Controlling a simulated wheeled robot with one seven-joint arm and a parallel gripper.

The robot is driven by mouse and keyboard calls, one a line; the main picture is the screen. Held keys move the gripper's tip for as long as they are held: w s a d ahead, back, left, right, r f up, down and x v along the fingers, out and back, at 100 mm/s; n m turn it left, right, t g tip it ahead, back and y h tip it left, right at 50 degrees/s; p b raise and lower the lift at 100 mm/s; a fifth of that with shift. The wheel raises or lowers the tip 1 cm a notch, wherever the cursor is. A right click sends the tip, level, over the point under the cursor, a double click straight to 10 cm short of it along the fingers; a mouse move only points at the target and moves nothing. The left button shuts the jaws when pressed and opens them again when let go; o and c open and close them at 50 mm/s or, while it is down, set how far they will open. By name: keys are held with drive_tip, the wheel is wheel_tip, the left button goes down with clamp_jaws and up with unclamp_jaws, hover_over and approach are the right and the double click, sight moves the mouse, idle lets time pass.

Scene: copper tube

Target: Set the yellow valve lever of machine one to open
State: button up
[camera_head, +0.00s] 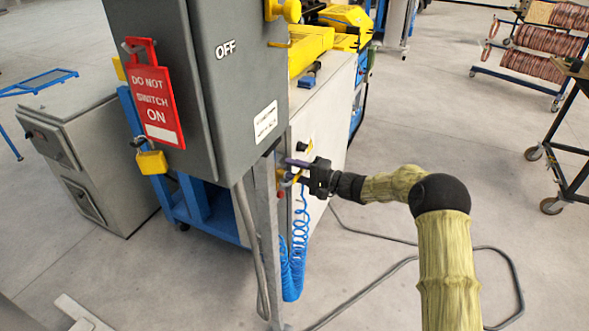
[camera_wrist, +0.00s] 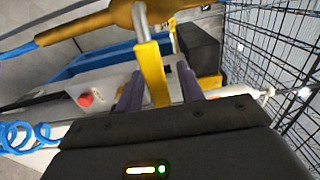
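The yellow valve lever (camera_wrist: 151,68) shows in the wrist view as a flat bar pointing towards my gripper (camera_wrist: 159,85). Its far end joins a metal fitting. The two purple fingers stand on either side of the bar. The left finger looks close to it, and a gap shows on the right, so the gripper looks open around the lever. In the head view my gripper (camera_head: 297,164) reaches left to the machine's side, beside the grey cabinet. There the lever is a small yellow bit (camera_head: 290,178), mostly hidden by the gripper.
The grey cabinet (camera_head: 222,100) carries a red tag (camera_head: 158,100) and a yellow padlock (camera_head: 152,162). A blue coiled hose (camera_head: 294,260) hangs below my gripper. A red button (camera_wrist: 86,99) is left of the fingers; wire mesh (camera_wrist: 275,50) is at right. A cable crosses the floor.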

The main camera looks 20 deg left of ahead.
drive_tip(key=shift+c, duration=0.5)
clamp_jaws()
drive_tip(key=n+b, duration=0.1)
drive_tip(key=b, duration=0.2)
drive_tip(key=shift+r+b, duration=0.1)
drive_tip(key=shift+b, duration=0.7)
drive_tip(key=s+r+n+b, duration=0.1)
drive_tip(key=n+b, duration=0.2)
drive_tip(key=b, duration=0.4)
drive_tip(key=s+r+n+b, duration=0.1)
drive_tip(key=r+n+b, duration=0.1)
drive_tip(key=b, duration=0.5)
drive_tip(key=r+n+b, duration=0.2)
drive_tip(key=n+b, duration=0.2)
drive_tip(key=b, duration=0.4)
drive_tip(key=shift+s+a, duration=0.1)
drive_tip(key=shift+s, duration=0.3)
drive_tip(key=shift+n, duration=0.3)
